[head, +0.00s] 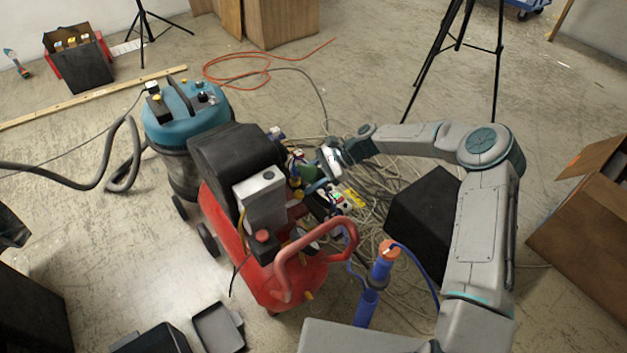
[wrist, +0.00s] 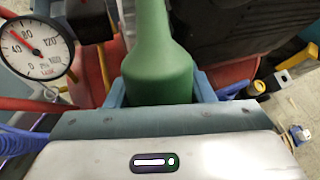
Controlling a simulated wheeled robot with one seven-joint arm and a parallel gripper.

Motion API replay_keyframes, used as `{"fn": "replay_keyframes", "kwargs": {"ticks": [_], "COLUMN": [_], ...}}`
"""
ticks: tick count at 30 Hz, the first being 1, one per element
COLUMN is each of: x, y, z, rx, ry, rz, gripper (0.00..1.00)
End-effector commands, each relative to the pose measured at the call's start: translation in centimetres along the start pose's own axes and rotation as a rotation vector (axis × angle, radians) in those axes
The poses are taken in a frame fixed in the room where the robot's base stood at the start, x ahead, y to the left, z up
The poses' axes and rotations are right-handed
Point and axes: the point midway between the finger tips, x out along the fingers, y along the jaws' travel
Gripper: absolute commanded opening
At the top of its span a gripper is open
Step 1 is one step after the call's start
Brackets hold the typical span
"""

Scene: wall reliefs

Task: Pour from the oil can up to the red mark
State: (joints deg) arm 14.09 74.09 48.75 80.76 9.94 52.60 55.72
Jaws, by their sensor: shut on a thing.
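The oil can is a green bottle (wrist: 158,70) with a narrowing neck, in the middle of the wrist view. My gripper (wrist: 161,90) is shut on its body, with a blue finger on each side. The neck points to the top of the wrist view, and its tip is cut off by the frame. In the head view my gripper (head: 312,179) holds the green can (head: 302,168) beside the red compressor (head: 265,262). Whether oil is flowing cannot be told. I cannot make out a red level mark.
A dial gauge (wrist: 35,48) with a red needle shows at the wrist view's left. A teal vacuum (head: 188,122) stands behind the compressor. A black box (head: 425,215), a blue pump (head: 368,300) and tangled cables crowd the right.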

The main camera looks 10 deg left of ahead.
Motion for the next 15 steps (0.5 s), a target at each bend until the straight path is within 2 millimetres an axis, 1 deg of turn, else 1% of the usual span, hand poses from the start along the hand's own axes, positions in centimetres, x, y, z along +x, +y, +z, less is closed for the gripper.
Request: {"fn": "replay_keyframes", "kwargs": {"ticks": [8,15], "x": [-0.5,0.0], "y": [-0.1,0.1], "z": [0.3,-1.8], "rx": [-0.003,-0.036], "ry": [-0.001,0.097], "rz": [-0.002,-0.002], "gripper": [0.16,0.16]}}
